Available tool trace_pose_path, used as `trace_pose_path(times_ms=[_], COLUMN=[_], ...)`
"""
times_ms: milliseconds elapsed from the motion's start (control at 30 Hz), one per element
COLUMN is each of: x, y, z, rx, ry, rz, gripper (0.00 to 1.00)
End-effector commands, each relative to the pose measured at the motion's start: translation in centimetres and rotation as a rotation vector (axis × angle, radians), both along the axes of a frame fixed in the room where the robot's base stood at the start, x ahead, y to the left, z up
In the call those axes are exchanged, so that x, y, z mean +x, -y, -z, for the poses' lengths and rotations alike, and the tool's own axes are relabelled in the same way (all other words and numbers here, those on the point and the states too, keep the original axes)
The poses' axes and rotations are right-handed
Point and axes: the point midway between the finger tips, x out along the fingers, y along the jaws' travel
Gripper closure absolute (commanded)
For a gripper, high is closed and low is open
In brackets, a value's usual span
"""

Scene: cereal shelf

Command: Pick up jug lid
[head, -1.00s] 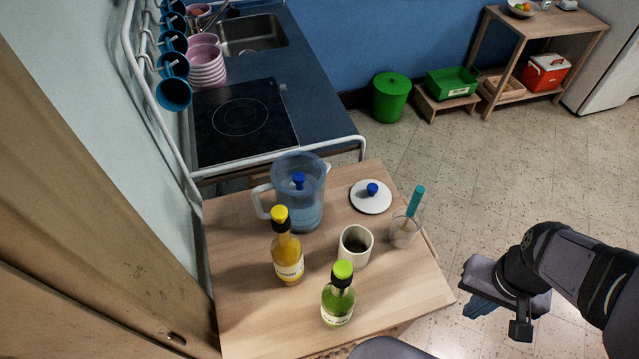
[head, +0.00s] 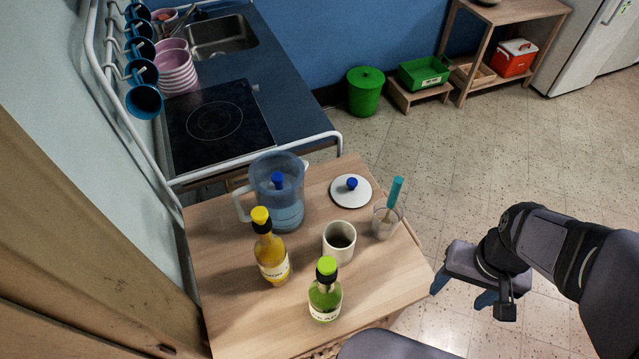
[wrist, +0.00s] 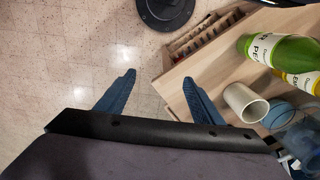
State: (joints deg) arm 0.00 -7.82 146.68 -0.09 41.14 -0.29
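The jug lid (head: 351,191) is a round white disc with a blue knob. It lies flat on the wooden table at its back right, beside the jug. My gripper (head: 462,296) is off the table's right edge, to the right of and nearer than the lid. I cannot make out the lid in the wrist view.
A glass with a teal-handled stirrer (head: 388,218) stands close in front of the lid, on my gripper's side. A white cup (head: 339,242), a yellow bottle (head: 270,256) and a green bottle (head: 325,298) stand on the table (head: 220,315). A stove counter (head: 285,110) lies behind.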

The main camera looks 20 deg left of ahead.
Motion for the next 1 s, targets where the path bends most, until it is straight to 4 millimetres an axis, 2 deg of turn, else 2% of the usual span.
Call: trace_pose_path(times_ms=[333, 467, 567, 667, 767, 900, 1000], x=[0.1, 1.5, 4.0, 8.0, 12.8, 19.7, 23.9], y=[0.0, -0.2, -0.7, -1.8, -3.5, -7.1, -10.1], z=[0.0, 0.1, 0.3, 0.5, 0.7, 1.2, 1.5], rx=[0.0, -0.005, -0.015, -0.026, -0.038, -0.049, -0.048], ry=[0.001, 0.015, 0.041, 0.083, 0.139, 0.226, 0.287], rz=[-0.001, -0.008, -0.021, -0.039, -0.061, -0.092, -0.109], gripper=[0.29, 0.29, 0.29, 0.29, 0.29, 0.29, 0.29])
